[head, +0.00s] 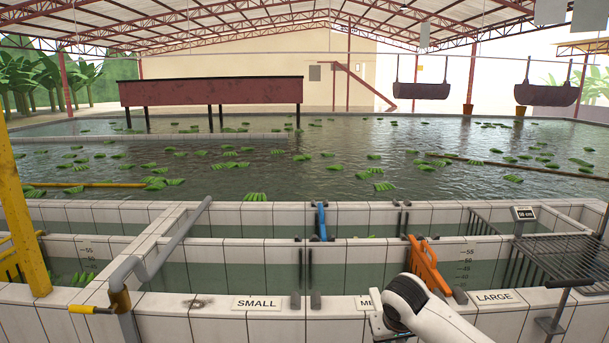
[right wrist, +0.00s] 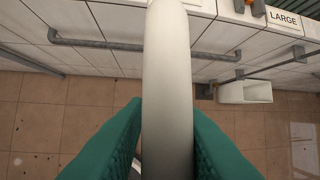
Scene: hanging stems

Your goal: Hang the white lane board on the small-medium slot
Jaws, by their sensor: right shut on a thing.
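The white lane board (right wrist: 168,70) shows in the right wrist view as a long, pale, rounded bar running from the top edge down between my right gripper's green fingers (right wrist: 166,135). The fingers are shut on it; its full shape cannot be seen. In the head view my right wrist hides most of the gripper at the lower right, and I cannot make out the board. The small-medium slot (head: 305,271) is the pair of dark upright guides right of the SMALL label (head: 257,303); no board shows in its front part. My left gripper is not in view.
An orange board (head: 425,265) stands between the medium and LARGE (head: 495,297) lanes, close to my right wrist. A blue board (head: 321,221) stands in the rear wall. A grey pipe (head: 170,246) is at left, a wire rack (head: 572,257) at right.

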